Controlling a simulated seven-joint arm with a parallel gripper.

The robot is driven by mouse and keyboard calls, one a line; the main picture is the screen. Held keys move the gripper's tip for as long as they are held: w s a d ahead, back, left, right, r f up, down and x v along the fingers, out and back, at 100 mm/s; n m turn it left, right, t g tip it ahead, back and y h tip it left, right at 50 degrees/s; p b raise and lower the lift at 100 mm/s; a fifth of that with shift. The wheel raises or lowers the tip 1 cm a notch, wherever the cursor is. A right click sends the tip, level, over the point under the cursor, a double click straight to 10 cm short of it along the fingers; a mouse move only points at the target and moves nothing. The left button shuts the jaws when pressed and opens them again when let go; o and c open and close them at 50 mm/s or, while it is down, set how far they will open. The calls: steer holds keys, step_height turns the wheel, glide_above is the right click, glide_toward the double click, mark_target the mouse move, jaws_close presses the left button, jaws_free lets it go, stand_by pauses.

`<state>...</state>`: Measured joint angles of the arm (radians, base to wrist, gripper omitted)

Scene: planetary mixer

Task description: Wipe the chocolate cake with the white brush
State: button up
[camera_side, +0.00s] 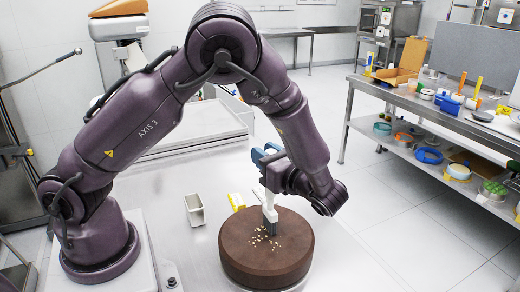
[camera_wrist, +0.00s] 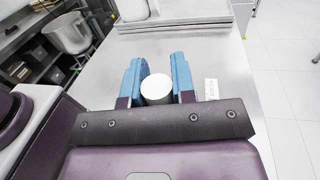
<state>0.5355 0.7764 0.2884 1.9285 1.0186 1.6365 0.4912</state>
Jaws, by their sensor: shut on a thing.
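The chocolate cake (camera_side: 240,252) is a large, round, dark brown block at the lower middle of the side view. Pale crumbs (camera_side: 262,238) lie scattered on its top near the middle. My gripper (camera_side: 268,157) is above the cake, with its blue fingers shut on the white brush (camera_side: 269,199). The brush hangs roughly upright, and its dark bristle end is at the cake's top, seemingly touching it among the crumbs. In the wrist view, the round white end of the brush (camera_wrist: 156,89) sits between the two blue fingers of my gripper (camera_wrist: 158,75). The cake is hidden there.
A large shallow tray (camera_side: 205,122) lies farther back. A steel bench (camera_side: 440,118) with several tools stands apart at right.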

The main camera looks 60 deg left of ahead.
steer(key=shift+d, duration=3.1)
steer(key=shift+s+a, duration=1.1)
steer(key=shift+a, duration=4.35)
steer(key=shift+s+d, duration=0.6)
steer(key=shift+d, duration=5.15)
steer(key=shift+a, duration=5.75)
step_height(320, 180, up, 8)
steer(key=shift+s, duration=0.4)
steer(key=shift+d, duration=0.1)
